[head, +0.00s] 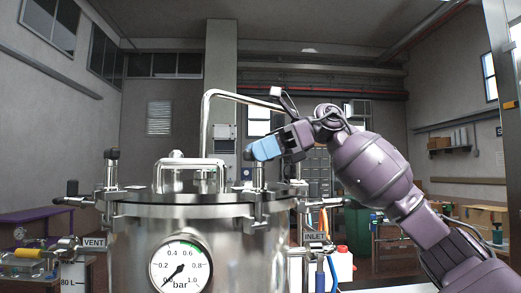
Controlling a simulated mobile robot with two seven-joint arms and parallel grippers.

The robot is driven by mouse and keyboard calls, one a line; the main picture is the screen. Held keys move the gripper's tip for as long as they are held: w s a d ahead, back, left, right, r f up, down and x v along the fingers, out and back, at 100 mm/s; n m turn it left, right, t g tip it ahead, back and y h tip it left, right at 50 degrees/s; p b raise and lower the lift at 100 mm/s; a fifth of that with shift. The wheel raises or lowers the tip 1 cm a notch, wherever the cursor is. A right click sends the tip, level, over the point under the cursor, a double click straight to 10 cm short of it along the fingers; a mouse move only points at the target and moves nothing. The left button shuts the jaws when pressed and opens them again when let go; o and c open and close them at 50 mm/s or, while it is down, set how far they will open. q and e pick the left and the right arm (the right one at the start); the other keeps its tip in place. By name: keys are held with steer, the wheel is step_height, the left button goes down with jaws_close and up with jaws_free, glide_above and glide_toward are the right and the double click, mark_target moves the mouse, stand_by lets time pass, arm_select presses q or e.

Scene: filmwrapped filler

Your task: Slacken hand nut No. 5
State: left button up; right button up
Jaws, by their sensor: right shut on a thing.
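A steel pressure vessel (140,235) with a clamped lid stands in front of me. My right gripper (258,150), with blue fingers, reaches in from the right. It is shut on a dark hand nut (248,154) on an upright bolt at the lid's front right rim. The fingers hide most of this nut. No number is readable on it, so I cannot tell whether it is No. 5. Another black-topped upright fitting (111,154) stands at the left rim. A black-ended fitting (72,188) sticks out at the far left. My left gripper is not in view.
A pressure gauge (180,264) sits on the vessel's front. A bent steel pipe (206,115) arches over the lid behind my right gripper. The VENT label (94,242) is at left and the INLET label (316,237) at right. A green bin (358,228) stands behind.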

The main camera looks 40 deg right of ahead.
steer(key=o, duration=0.8)
steer(key=shift+o, duration=0.2)
steer(key=v, duration=1.1)
steer(key=shift+a+f, duration=0.1)
steer(key=shift+f, duration=0.05)
